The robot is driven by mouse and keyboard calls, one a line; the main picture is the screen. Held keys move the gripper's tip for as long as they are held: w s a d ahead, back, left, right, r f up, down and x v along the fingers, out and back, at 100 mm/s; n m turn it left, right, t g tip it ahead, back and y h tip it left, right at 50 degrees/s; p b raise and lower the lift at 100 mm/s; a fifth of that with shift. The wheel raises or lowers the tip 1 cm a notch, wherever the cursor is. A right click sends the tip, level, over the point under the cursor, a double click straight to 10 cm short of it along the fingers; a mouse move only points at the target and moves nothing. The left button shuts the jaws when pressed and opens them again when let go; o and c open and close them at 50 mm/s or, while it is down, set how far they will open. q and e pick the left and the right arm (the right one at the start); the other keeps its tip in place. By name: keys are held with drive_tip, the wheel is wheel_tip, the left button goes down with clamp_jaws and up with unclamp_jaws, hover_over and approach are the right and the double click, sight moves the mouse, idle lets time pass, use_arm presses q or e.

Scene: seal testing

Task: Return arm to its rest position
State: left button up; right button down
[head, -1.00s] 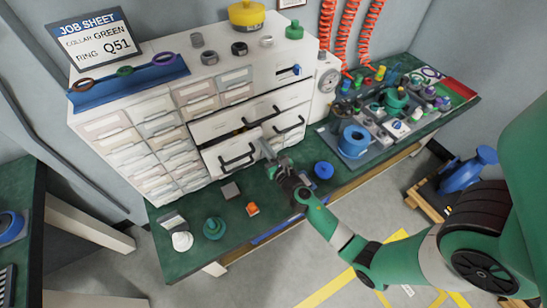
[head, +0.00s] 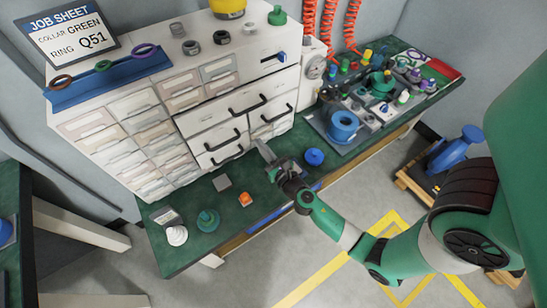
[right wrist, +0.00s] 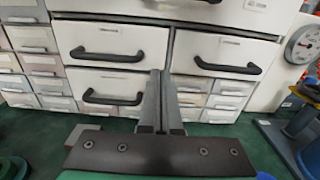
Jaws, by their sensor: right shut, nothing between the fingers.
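My right gripper (head: 266,153) is near the front of the white drawer cabinet (head: 285,85), above the green bench top (head: 215,240). It is shut and empty. In the right wrist view, its two fingers (right wrist: 160,95) stand together, pointing at the cabinet, with black-handled drawers (right wrist: 112,50) in front of them. The drawers look closed. A gap shows between the fingers and the handles in the head view. My left gripper does not show.
On the bench near my right gripper are a blue round part (head: 314,157), an orange part (head: 245,199), a grey block (head: 222,182) and a green part (head: 208,220). A parts tray (head: 350,150) lies to the right. Floor room is open in front.

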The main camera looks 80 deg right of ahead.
drive_tip(key=v, duration=0.6)
drive_tip(key=shift+r, duration=0.25)
